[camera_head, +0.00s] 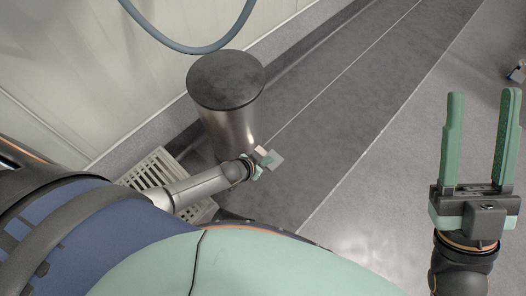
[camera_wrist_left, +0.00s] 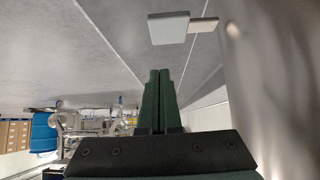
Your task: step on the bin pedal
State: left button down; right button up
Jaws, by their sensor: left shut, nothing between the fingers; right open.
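The bin (camera_head: 233,122) is a metal cylinder with a dark round lid (camera_head: 226,79), which is shut. Its pedal (camera_head: 275,160) is a small grey plate at the foot of the bin, on a short pale stem. The pedal also shows in the left wrist view (camera_wrist_left: 168,28), above the fingertips in the picture and apart from them there. My left gripper (camera_head: 258,170) is low beside the pedal, shut and empty; whether it touches the pedal is unclear in the head view. Its green fingers (camera_wrist_left: 160,78) are pressed together. My right gripper (camera_head: 482,95) is open and empty at the right.
A floor grate (camera_head: 158,174) lies left of the bin, partly under my left arm. A pale wall (camera_head: 70,70) with a hanging blue hose (camera_head: 200,49) stands behind. Open grey floor (camera_head: 375,175) lies to the right. Blue barrels (camera_wrist_left: 43,130) are distant.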

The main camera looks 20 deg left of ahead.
aim_at(277, 161)
pick_arm(q)
jog(key=b+x, duration=0.3)
jog(key=x, duration=0.2)
jog(key=shift+f, duration=0.2)
notch_tip(277, 161, down, 2)
jog(key=shift+s+f+b, duration=0.1)
jog(key=shift+b, duration=0.75)
jog(key=shift+f+b, duration=0.4)
jog(key=shift+f, duration=0.1)
pick_arm(e)
notch_tip(277, 161, down, 8)
jog(key=shift+w+a+r+n+g, duration=0.2)
jog(key=shift+a+r+n+g, duration=0.1)
jog(key=shift+a, duration=0.15)
pick_arm(q)
jog(key=shift+a, duration=0.1)
pick_arm(e)
jog(key=shift+d, duration=0.15)
